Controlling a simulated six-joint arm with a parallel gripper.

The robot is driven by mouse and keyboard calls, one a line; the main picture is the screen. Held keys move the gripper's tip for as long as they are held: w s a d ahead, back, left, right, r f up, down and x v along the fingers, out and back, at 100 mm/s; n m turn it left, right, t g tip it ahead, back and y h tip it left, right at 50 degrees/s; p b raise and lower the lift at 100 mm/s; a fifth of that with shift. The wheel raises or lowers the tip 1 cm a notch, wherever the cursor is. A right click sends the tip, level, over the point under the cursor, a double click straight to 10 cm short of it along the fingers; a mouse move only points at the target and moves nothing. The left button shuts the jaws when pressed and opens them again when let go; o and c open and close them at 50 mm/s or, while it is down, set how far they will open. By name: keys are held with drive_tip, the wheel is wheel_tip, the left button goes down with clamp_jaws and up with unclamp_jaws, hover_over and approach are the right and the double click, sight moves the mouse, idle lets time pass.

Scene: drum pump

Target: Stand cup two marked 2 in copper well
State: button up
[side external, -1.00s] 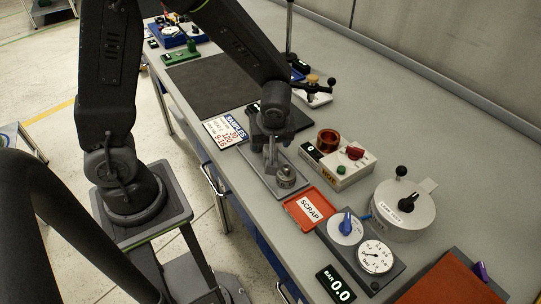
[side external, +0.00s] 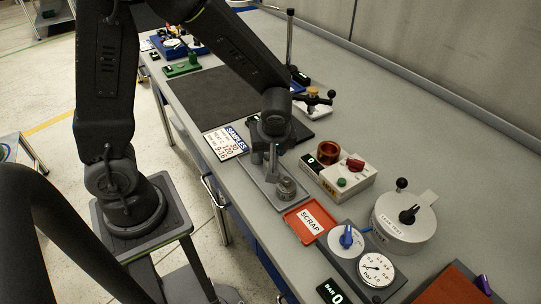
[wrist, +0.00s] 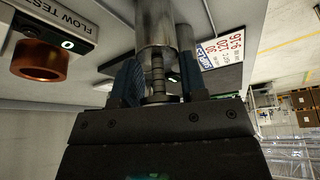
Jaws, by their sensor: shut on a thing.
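My gripper (wrist: 160,88) is shut on the narrow stem of a grey metal cup (wrist: 156,28). The wider cylindrical body sits beyond the fingertips in the wrist view. I cannot read a mark on it. In the side view my gripper (side external: 272,150) is over the grey tray (side external: 256,186), and the held cup is hard to make out there. The copper well (side external: 328,152) is an open ring on the white flow test box, right of my gripper. It also shows at the left of the wrist view (wrist: 38,62), apart from the cup.
A round metal piece (side external: 286,188) stands on the grey tray. The flow test box (side external: 345,182) has a red knob and green button. A red scrap tray (side external: 296,228), a gauge panel (side external: 352,268) and a leak test drum (side external: 405,222) stand nearer. A samples card (side external: 226,141) lies left.

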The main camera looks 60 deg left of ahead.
wheel_tip(320, 180, up, 12)
drive_tip(key=shift+f, duration=0.25)
drive_tip(key=shift+w+r, duration=0.15)
drive_tip(key=shift+w, duration=0.05)
drive_tip(key=w+d+f, duration=0.2)
drive_tip(key=w, duration=0.5)
drive_tip(key=w+d+f, duration=0.2)
drive_tip(key=w, duration=0.5)
drive_tip(key=shift+w+d+f, duration=0.25)
drive_tip(key=shift+w+f, duration=0.05)
drive_tip(key=shift+f, duration=0.05)
drive_tip(key=shift+f, duration=0.15)
idle(0.5)
drive_tip(key=shift+f, duration=0.75)
drive_tip(key=shift+f, duration=1.75)
idle(1.3)
